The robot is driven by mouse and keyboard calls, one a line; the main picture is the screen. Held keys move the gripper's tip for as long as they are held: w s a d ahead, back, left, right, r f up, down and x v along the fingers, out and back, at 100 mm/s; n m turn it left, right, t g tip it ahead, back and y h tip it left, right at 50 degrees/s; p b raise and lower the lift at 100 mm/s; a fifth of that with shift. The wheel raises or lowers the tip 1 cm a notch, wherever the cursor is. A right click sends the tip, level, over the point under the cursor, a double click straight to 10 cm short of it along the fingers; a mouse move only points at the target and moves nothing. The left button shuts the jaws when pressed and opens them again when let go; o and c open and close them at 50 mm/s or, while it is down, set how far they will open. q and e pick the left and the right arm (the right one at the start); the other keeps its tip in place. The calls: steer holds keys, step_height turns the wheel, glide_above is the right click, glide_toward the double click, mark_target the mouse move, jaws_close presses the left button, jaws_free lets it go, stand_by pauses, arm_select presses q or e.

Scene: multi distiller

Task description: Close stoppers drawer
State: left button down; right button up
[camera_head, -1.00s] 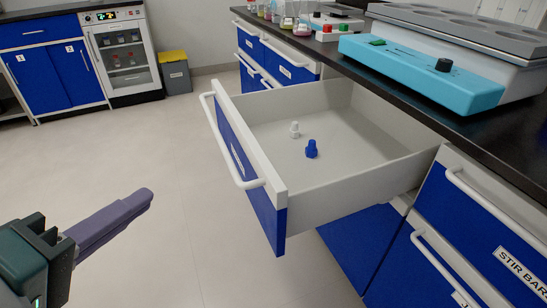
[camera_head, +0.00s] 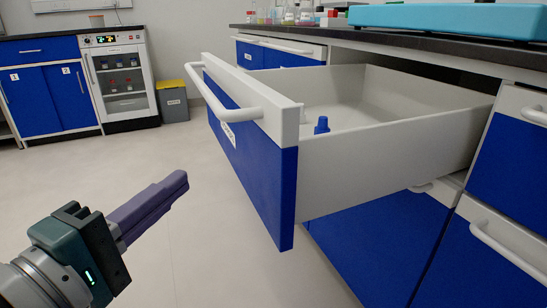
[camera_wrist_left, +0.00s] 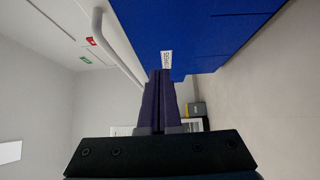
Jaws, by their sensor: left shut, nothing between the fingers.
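The stoppers drawer (camera_head: 400,150) is pulled far out from the counter in the head view. It has a blue front with a white top band and a white bar handle (camera_head: 235,98). Inside are a blue stopper (camera_head: 321,125) and a white stopper, the white one mostly hidden behind the drawer front. My left gripper (camera_head: 180,182) is shut and empty, apart from the drawer, to the left of its front. In the left wrist view the purple fingers (camera_wrist_left: 160,82) are together, with the blue drawer front (camera_wrist_left: 205,35) and its label beyond. My right gripper is not in view.
The black counter (camera_head: 400,45) above the drawer carries glassware and a turquoise device (camera_head: 450,18). Closed blue drawers (camera_head: 500,245) with white handles lie to the right. A grey bin (camera_head: 173,103) stands far back. The floor left of the drawer is clear.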

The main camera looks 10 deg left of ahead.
mark_target(245, 148)
arm_select(q)
steer(key=w+d+b, duration=0.1)
steer(key=w, duration=0.1)
steer(key=w+d+b, duration=0.1)
steer(key=w+d, duration=0.1)
steer(key=w, duration=0.1)
steer(key=w+d+b, duration=0.1)
steer(key=w, duration=0.1)
steer(key=shift+w+d+f, duration=0.1)
steer(key=shift+w+d, duration=0.05)
steer(key=shift+w, duration=0.15)
steer(key=shift+w, duration=0.2)
